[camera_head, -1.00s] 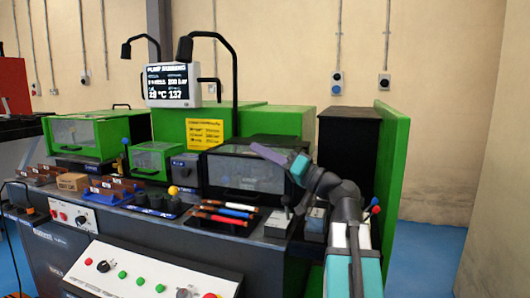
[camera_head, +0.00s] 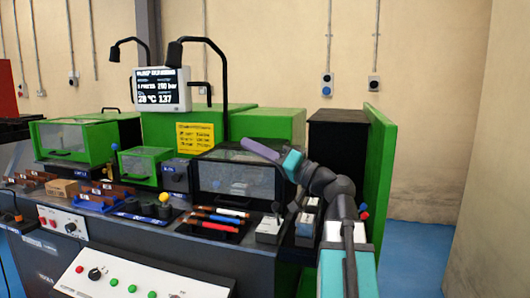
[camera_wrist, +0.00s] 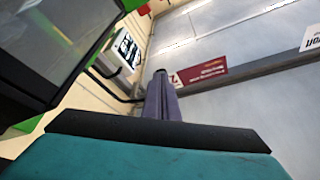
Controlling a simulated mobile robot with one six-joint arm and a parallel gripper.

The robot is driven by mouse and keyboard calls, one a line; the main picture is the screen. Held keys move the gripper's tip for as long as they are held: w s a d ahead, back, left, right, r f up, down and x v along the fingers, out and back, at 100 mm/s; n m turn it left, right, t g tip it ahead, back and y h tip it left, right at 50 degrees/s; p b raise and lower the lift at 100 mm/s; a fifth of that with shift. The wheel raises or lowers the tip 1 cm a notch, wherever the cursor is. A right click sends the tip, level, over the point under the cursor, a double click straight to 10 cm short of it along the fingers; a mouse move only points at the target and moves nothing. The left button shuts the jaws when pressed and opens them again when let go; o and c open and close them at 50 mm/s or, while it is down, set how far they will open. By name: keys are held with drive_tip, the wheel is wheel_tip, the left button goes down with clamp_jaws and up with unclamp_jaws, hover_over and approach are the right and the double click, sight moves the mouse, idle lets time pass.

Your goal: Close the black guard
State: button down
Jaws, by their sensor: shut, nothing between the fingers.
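The black guard (camera_head: 237,178) is a black-framed box with clear panels on the right half of the machine bench. Its front panel looks upright, and whether it is fully closed I cannot tell. My gripper (camera_head: 248,143) has purple-grey fingers and is at the guard's top right, in front of or above its upper edge; contact is not clear. In the wrist view my gripper (camera_wrist: 161,75) shows its fingers together, with nothing between them. A dark-framed clear panel (camera_wrist: 50,45), which appears to be the guard, fills the upper left there.
Green guards (camera_head: 75,138) and (camera_head: 143,165) stand to the left. A lamp arm (camera_head: 226,75) and a monitor (camera_head: 162,89) rise behind. A tray of coloured pens (camera_head: 215,222) lies in front. A tall black cabinet (camera_head: 337,150) stands at the right.

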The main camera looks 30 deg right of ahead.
drive_tip(key=s+a+r+b, duration=0.1)
drive_tip(key=s+a+b, duration=0.3)
drive_tip(key=s+b, duration=0.6)
drive_tip(key=s, duration=0.3)
drive_tip(key=shift+r, duration=0.15)
idle(0.7)
drive_tip(key=shift+a+r, duration=0.1)
drive_tip(key=shift+r, duration=0.05)
idle(0.4)
